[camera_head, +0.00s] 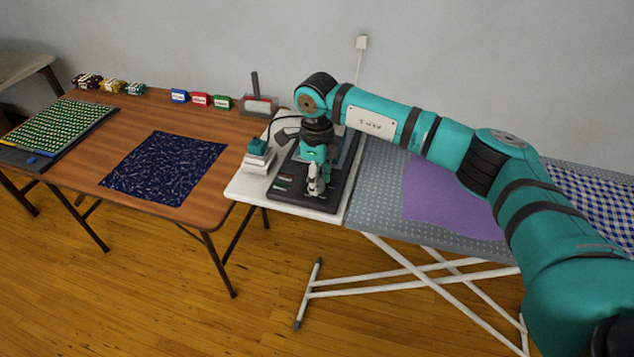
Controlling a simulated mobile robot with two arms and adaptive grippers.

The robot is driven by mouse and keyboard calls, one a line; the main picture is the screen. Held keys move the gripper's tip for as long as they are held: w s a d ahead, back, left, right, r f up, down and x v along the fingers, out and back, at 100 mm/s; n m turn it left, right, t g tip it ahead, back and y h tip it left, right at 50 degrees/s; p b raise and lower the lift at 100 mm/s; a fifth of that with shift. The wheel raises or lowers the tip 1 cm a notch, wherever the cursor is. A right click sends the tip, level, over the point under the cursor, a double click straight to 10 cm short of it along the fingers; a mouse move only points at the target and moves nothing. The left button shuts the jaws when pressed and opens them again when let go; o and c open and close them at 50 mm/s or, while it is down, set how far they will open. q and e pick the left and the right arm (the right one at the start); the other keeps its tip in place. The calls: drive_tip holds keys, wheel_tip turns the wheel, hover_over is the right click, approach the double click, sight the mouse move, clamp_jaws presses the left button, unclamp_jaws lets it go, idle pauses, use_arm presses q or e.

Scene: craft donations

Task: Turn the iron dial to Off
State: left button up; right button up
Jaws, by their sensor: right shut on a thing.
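A dark, flat-based appliance (330,201), which I take to be the iron's unit, lies on the white end section (240,188) of the ironing board. My right arm reaches in from the right over the board, and its gripper (314,190) points down at the front part of this dark base. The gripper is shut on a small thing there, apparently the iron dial. The fingers hide the dial, so its setting cannot be read. A small teal-topped white object (258,158) stands just left of the base. My left gripper is not in view.
The grey dotted ironing board (385,205) carries purple cloth (445,208) and blue checked cloth (590,195). The brown table (215,135) at left holds navy fabric (165,168), a green-patterned mat (60,130) and several small packs. A wall socket (361,42) has a cord.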

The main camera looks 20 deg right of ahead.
drive_tip(key=shift+w+r, duration=0.1)
drive_tip(key=shift+r, duration=0.05)
idle(0.3)
drive_tip(key=o, duration=1.2)
drive_tip(key=shift+c, duration=0.2)
wheel_tip(320, 180, up, 12)
